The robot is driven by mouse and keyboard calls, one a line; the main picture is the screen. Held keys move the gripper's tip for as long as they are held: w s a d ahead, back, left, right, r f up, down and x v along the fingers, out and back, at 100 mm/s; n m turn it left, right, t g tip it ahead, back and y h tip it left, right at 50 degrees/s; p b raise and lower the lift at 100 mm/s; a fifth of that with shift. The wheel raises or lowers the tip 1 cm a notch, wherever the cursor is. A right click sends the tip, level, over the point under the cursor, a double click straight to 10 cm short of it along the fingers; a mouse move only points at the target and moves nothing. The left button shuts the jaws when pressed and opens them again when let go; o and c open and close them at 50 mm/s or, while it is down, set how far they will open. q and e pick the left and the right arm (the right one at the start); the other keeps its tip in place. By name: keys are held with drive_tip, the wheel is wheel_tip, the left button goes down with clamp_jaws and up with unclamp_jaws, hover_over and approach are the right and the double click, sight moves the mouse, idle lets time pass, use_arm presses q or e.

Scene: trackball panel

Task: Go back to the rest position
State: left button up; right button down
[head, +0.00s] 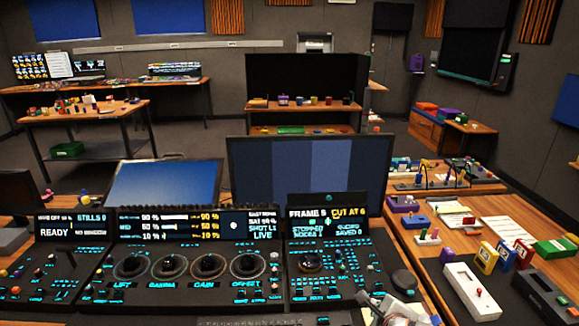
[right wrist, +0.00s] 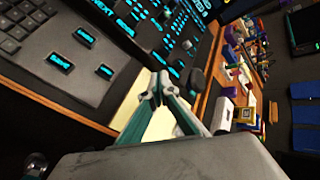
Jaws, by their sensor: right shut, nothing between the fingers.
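The trackball panel (head: 215,290) spans the lower part of the head view, with several dark trackballs in a row and one more trackball (head: 310,263) in its right section. Its screens are lit and show text such as READY, LIVE and CUT AT 6. My right gripper (head: 385,308) is at the bottom edge of the head view, by the panel's right section. In the right wrist view its fingers (right wrist: 159,88) meet at the tips with nothing between them. The lit panel keys (right wrist: 165,30) lie beyond the fingertips. My left gripper is in neither view.
A dark round knob (head: 405,281) stands at the panel's right end. Two monitors, one plain blue (head: 165,184) and one with blue bands (head: 310,170), rise behind the panel. The right-hand table holds papers, a white box (head: 470,290) and several small coloured objects.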

drive_tip(key=s+d+r+n+t+h, duration=0.25)
drive_tip(key=d+r+h, duration=0.2)
drive_tip(key=d, duration=0.45)
wheel_tip(320, 180, up, 4)
drive_tip(key=s+a+n+t, duration=0.1)
drive_tip(key=n+t, duration=0.4)
drive_tip(key=n, duration=0.1)
drive_tip(key=s+a+f+n+g+y, duration=0.1)
drive_tip(key=s+a+f+n+y, duration=0.8)
drive_tip(key=a+n, duration=0.45)
drive_tip(key=s+d+f+n+g, duration=0.1)
drive_tip(key=s+f+n+g, duration=0.2)
drive_tip(key=f, duration=0.4)
drive_tip(key=s+d+f+n+g+h, duration=0.1)
drive_tip(key=s+d+f+n+g, duration=0.1)
drive_tip(key=s+f, duration=0.4)
wheel_tip(320, 180, down, 2)
drive_tip(key=shift+s+f+n+g, duration=0.2)
drive_tip(key=shift+n+g, duration=0.25)
drive_tip(key=shift+n, duration=0.55)
